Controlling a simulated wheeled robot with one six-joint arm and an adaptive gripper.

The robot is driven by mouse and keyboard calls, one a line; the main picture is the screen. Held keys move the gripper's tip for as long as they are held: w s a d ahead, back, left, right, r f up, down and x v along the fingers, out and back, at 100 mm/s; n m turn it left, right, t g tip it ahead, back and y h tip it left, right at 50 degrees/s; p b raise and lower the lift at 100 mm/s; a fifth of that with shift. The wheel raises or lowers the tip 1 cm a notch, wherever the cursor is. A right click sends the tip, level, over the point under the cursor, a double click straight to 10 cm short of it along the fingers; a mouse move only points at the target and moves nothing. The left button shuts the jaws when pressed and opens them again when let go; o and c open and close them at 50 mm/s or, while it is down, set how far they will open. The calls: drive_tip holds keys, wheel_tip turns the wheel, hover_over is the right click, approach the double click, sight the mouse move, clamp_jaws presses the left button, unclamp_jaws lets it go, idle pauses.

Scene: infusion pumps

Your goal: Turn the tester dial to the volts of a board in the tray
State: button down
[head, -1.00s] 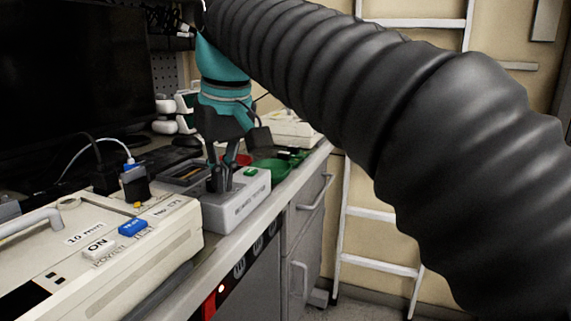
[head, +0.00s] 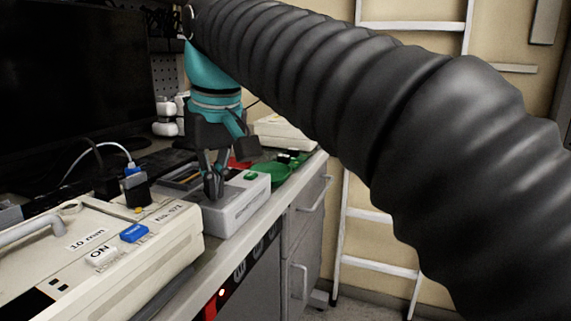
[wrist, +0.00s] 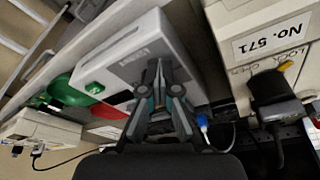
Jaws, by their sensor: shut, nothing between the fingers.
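The tester is a light grey box (head: 245,205) with a green patch on top, standing on the bench; it also shows in the wrist view (wrist: 172,30). My gripper (head: 213,196) is shut, its fingertips at the tester's top near its left end. In the wrist view the closed fingertips (wrist: 158,66) lie over the tester's top face. The dial is hidden behind the fingers, and I cannot tell whether they touch it. A green tray (head: 270,171) with small dark pieces lies beyond the tester. It also shows in the wrist view (wrist: 60,92). No board markings are readable.
A cream pump (head: 150,265) with a blue button stands close on the near left; its label reads No. 571 in the wrist view. A red tray (wrist: 110,111) lies beside the green one. Another cream device (head: 285,132) stands farther back. A dark monitor is behind.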

drive_tip(key=shift+s, duration=0.1)
drive_tip(key=shift+s+d, duration=0.15)
drive_tip(key=shift+s, duration=0.05)
drive_tip(key=shift+w+a+v, duration=0.15)
drive_tip(key=shift+w+v, duration=0.05)
drive_tip(key=shift+v, duration=0.75)
drive_tip(key=shift+w+a+v, duration=0.1)
drive_tip(key=shift+w+v, duration=0.05)
drive_tip(key=shift+v, duration=0.85)
drive_tip(key=shift+w+a+v, duration=0.15)
drive_tip(key=shift+w+v, duration=0.05)
drive_tip(key=shift+v, duration=0.75)
drive_tip(key=shift+r, duration=0.2)
drive_tip(key=shift+w+d+f+b, duration=0.25)
drive_tip(key=shift+w+f+b, duration=0.1)
drive_tip(key=shift+f, duration=0.65)
drive_tip(key=shift+w+d+f+b, duration=0.3)
drive_tip(key=shift+f+b, duration=0.1)
drive_tip(key=shift+f, duration=0.65)
drive_tip(key=shift+w+d+f+b, duration=0.25)
drive_tip(key=shift+f+b, duration=0.1)
drive_tip(key=shift+f, duration=0.65)
drive_tip(key=shift+a, duration=0.1)
drive_tip(key=shift+s+a+r+p, duration=0.1)
drive_tip(key=shift+s+a+p, duration=0.3)
drive_tip(key=shift+p, duration=0.75)
